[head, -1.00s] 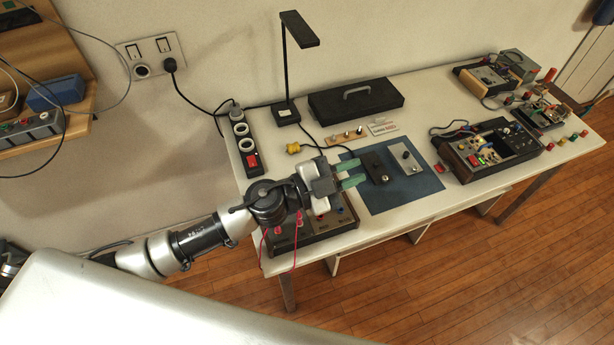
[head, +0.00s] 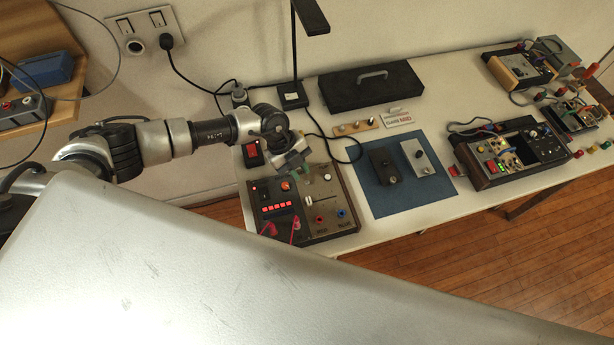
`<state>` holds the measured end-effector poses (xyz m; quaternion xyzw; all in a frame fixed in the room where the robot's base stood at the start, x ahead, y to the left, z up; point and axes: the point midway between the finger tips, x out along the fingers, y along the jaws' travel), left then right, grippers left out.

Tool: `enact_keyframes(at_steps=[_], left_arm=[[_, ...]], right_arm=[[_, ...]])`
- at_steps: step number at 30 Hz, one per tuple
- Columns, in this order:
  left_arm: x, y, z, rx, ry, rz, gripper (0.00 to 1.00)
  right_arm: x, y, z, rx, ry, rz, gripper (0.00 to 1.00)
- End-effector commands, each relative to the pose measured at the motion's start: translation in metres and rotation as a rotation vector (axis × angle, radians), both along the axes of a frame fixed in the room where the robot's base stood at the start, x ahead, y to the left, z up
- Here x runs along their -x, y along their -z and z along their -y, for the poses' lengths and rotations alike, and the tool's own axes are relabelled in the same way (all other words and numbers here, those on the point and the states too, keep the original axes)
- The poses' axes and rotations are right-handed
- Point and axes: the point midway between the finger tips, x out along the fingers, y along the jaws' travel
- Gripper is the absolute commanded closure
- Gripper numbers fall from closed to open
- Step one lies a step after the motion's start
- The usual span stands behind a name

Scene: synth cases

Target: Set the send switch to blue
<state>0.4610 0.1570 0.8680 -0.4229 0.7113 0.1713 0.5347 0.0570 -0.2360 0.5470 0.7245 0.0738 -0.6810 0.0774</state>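A dark instrument box (head: 343,199) stands at the table's front left corner. Its right half has a red socket (head: 320,218) and a blue socket (head: 342,214) with small unreadable labels below. A pale switch or slider (head: 311,201) sits above the red socket; I cannot tell which side it is set to, or whether it is the send switch. My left gripper (head: 301,171) hangs over the rear of this box, pointing down. My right gripper is out of view.
A lit red display (head: 277,208) is on the box's left half, with red leads below. A blue mat (head: 376,205) with a black unit (head: 385,166) and a grey unit (head: 421,158) lies to the right.

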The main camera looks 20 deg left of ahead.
Motion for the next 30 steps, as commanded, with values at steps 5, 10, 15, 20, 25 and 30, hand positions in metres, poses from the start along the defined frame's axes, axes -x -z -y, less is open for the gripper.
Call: enact_keyframes(at_steps=[5,10,15,20,25,30], left_arm=[[0.002,0.028,0.014,0.003,-0.001,-0.001,0.81],[0.004,0.043,0.021,0.003,0.0,-0.001,0.81],[0.004,0.047,0.022,0.003,0.001,0.001,0.81],[0.004,0.047,0.022,0.003,0.001,0.001,0.81],[0.004,0.047,0.022,0.003,0.001,0.001,1.0],[0.004,0.047,0.022,0.004,0.0,-0.001,1.0]], right_arm=[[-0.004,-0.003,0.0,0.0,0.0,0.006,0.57],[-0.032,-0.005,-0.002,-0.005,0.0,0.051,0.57],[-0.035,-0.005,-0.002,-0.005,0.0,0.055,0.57],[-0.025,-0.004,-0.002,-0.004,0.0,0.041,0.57],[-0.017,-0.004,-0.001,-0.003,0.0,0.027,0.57],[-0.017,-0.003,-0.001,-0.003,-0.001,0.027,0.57]])
